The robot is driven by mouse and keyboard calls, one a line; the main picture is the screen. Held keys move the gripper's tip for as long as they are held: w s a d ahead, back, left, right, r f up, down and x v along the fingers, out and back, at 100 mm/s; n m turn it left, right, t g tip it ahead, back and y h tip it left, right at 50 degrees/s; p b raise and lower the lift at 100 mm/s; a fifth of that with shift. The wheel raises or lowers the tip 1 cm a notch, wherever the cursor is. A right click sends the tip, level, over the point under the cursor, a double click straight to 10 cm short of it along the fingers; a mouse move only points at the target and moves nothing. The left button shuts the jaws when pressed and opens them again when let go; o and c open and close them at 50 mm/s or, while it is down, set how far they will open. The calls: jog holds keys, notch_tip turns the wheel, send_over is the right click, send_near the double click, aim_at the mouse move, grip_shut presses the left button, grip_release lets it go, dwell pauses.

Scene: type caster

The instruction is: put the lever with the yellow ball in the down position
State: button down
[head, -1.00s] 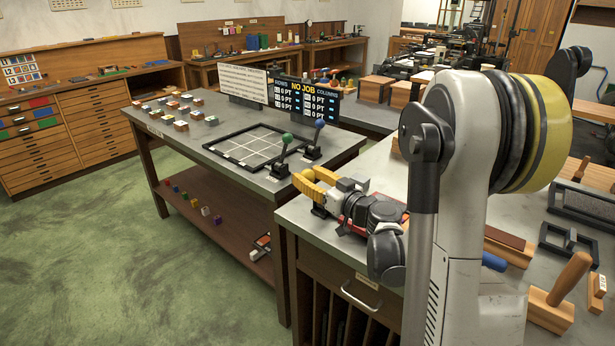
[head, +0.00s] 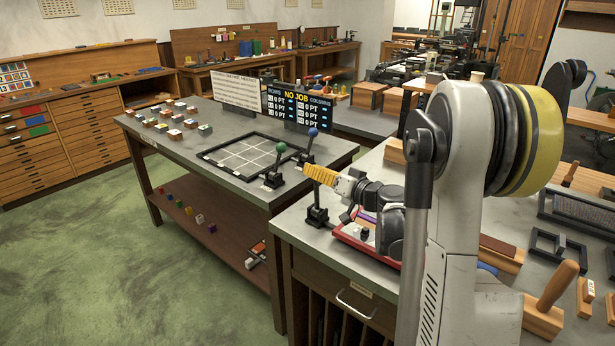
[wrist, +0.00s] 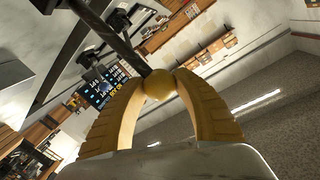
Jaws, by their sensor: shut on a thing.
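The lever's yellow ball (wrist: 160,84) sits between the tips of my yellow fingers in the wrist view, and my gripper (wrist: 167,78) is shut on it. In the head view my gripper (head: 312,173) reaches left over the front bench, and its fingers hide the ball. The lever's dark shaft and base (head: 317,215) show below the fingers. The shaft stands about upright there. A green-ball lever (head: 279,165) and a blue-ball lever (head: 309,145) stand on the table behind it, apart from my fingers.
A black grid frame (head: 255,155) lies on that table, with a "NO JOB" display (head: 298,108) behind it. A red tray (head: 365,235) lies beside the yellow-ball lever, below my wrist. Wooden-handled tools (head: 550,300) lie at the right.

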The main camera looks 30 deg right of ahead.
jog(key=w+d+f+m+g+y, duration=0.1)
jog(key=w+d+f+m, duration=0.1)
jog(key=d+m, duration=0.4)
jog(key=shift+w+d, duration=0.5)
jog(key=shift+d, duration=0.75)
jog(key=c, duration=0.9)
grip_release()
jog(key=shift+d+f, duration=0.1)
jog(key=shift+d, duration=0.05)
jog(key=shift+c, duration=0.2)
jog(key=shift+s, duration=0.1)
jog(key=v, duration=1.1)
jog(key=shift+s, duration=0.4)
